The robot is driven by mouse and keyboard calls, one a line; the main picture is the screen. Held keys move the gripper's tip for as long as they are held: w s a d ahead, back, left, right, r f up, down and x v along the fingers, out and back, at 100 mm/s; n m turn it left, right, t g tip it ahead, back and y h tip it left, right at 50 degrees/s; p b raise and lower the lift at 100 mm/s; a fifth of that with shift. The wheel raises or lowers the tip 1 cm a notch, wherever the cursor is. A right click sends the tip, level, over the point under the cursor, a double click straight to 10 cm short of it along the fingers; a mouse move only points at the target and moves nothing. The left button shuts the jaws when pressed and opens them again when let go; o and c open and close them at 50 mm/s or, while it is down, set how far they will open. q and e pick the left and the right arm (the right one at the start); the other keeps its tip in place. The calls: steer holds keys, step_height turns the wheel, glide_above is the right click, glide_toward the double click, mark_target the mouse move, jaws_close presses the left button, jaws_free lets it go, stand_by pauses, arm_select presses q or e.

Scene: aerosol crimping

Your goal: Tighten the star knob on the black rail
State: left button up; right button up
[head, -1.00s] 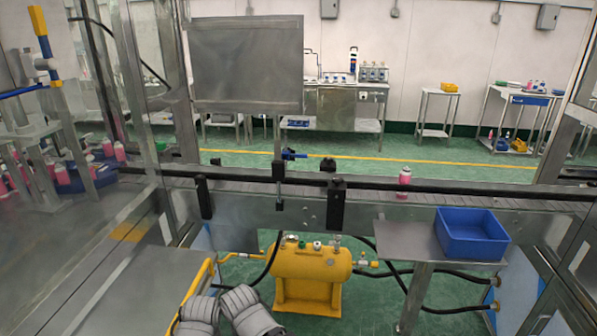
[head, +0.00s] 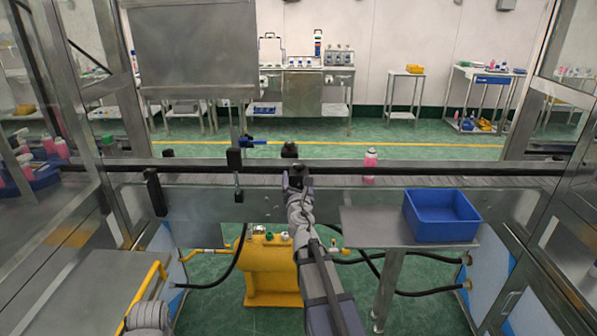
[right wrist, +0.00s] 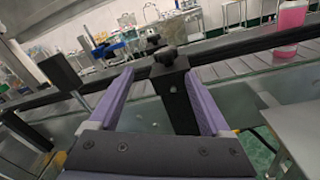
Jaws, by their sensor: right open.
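The black rail (head: 420,168) runs left to right along the front of the conveyor. In the right wrist view, a dark knob (right wrist: 165,56) sits at the top of a black bracket (right wrist: 180,100) on the rail (right wrist: 245,42). My right gripper (head: 296,176) is at this bracket and mostly hides it in the head view. In the right wrist view, my right gripper (right wrist: 159,74) is open, its two purple-grey fingers on either side of the bracket in the picture. Contact cannot be told. My left gripper is not in view.
A pink bottle (head: 369,166) stands on the conveyor, right of my right gripper. A blue bin (head: 441,232) sits on a metal side table (head: 368,228). Other black brackets (head: 155,192) are on the left. A yellow tank (head: 268,272) is below.

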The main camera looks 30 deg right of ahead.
mark_target(300, 169)
steer(key=d+n, duration=0.1)
steer(key=n, duration=0.1)
steer(key=n+t+y, duration=0.1)
steer(key=n, duration=0.1)
steer(key=d+n, duration=0.1)
steer(key=n, duration=0.1)
steer(key=shift+w+d+y, duration=0.2)
steer(key=shift+d+y, duration=0.15)
steer(key=shift+y, duration=0.05)
steer(key=shift+w, duration=0.1)
steer(key=x, duration=0.7)
steer(key=shift+w+d+r, duration=0.1)
steer(key=shift+w+d, duration=0.05)
steer(key=shift+w, duration=0.15)
jaws_close()
